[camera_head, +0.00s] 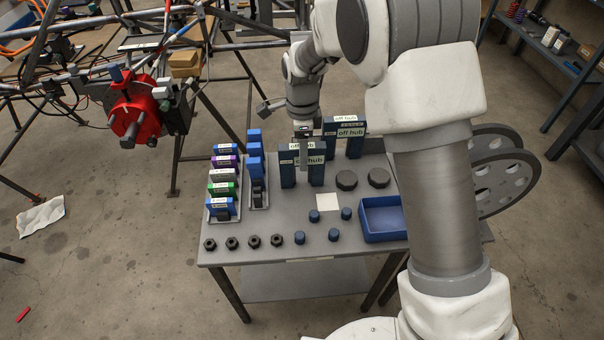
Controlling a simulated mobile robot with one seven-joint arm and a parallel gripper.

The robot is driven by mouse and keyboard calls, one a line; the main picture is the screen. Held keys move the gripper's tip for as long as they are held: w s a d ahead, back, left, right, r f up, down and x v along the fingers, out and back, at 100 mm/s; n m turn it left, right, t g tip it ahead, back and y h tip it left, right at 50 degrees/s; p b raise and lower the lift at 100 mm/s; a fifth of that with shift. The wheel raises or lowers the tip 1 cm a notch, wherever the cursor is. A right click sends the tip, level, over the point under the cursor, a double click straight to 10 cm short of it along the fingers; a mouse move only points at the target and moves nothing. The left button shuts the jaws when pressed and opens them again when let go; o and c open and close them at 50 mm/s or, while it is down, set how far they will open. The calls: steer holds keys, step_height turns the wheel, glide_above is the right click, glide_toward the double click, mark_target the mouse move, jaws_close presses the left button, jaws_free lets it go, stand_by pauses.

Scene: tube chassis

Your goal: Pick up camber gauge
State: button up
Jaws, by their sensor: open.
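My gripper (304,164) points down over the grey table, in front of a dark blue stand (288,172) with a pale label ending in "hub". The fingers overlap the stand in the picture; I cannot tell whether they touch it. A second dark blue stand (356,144), labelled "off hub", is behind it to the right. No readable label says camber gauge, so I cannot tell which item it is. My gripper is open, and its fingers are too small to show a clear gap.
The grey table (262,255) holds colored labelled blocks (223,175) in a rack, upright blue blocks (255,165), black nuts (232,243), blue caps (334,235), dark discs (346,180) and a blue tray (368,234). A tube chassis with a red hub (135,110) is left.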

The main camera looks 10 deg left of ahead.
steer(key=shift+f, duration=0.2)
stand_by(0.3)
jaws_close()
steer(key=shift+r, duration=0.1)
stand_by(1.2)
